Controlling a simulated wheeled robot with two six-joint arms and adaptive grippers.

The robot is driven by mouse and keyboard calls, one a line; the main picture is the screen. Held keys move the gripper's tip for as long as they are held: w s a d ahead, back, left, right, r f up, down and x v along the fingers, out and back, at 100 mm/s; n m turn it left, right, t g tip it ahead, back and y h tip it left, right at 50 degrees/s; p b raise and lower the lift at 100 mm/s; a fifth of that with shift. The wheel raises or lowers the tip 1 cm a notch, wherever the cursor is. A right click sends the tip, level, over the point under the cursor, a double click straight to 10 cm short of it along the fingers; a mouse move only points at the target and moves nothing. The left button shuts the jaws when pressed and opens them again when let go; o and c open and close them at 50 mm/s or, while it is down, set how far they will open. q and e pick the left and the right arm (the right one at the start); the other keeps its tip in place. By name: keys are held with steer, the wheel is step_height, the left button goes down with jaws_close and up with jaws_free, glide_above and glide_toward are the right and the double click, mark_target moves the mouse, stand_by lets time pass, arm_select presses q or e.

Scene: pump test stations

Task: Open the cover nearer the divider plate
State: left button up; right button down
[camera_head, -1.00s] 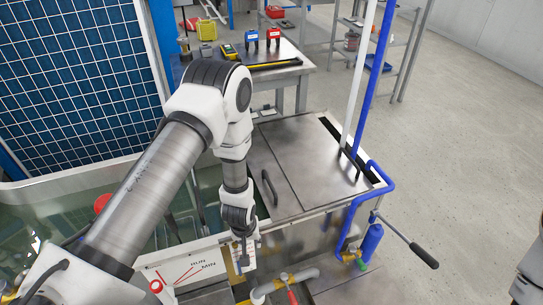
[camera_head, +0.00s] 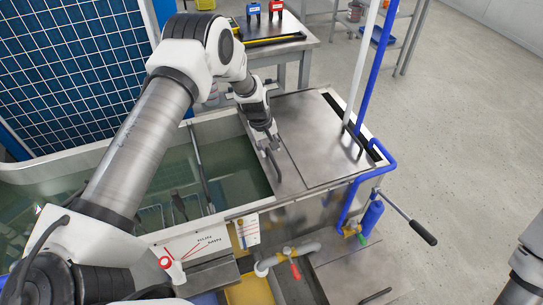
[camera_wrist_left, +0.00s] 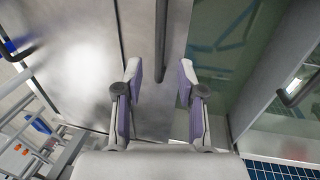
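The steel cover nearer the divider plate (camera_head: 282,177) lies flat and closed on the tank, left of a second closed cover (camera_head: 325,140). Its dark bar handle (camera_head: 273,164) runs lengthwise near its left edge. A thin divider plate (camera_head: 201,167) stands in the green water to the left. My left gripper (camera_head: 267,142) is over this cover at the handle's far end. In the left wrist view, my left gripper (camera_wrist_left: 161,78) is open, and the handle (camera_wrist_left: 161,40) lines up with the gap between its fingers, not gripped. My right gripper is out of view.
A blue pipe (camera_head: 372,175) and a white pipe (camera_head: 358,75) rise at the tank's right side. A lever (camera_head: 412,226) sticks out at right. Valves and pipes (camera_head: 288,256) sit at the front. A workbench (camera_head: 272,45) stands behind. Floor to the right is clear.

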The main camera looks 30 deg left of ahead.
mark_target(273, 159)
arm_select(q)
steer(key=f, duration=0.5)
steer(key=shift+w+d+f, duration=0.1)
steer(key=shift+w+d, duration=0.2)
steer(key=shift+w, duration=0.1)
jaws_close()
steer(key=shift+w+d, duration=0.1)
steer(key=shift+d, duration=0.05)
steer(key=w+d+b, duration=0.2)
steer(key=shift+w+d+f, duration=0.1)
steer(key=shift+w, duration=0.2)
steer(key=shift+w+d, duration=0.1)
steer(key=shift+d, duration=0.05)
jaws_free()
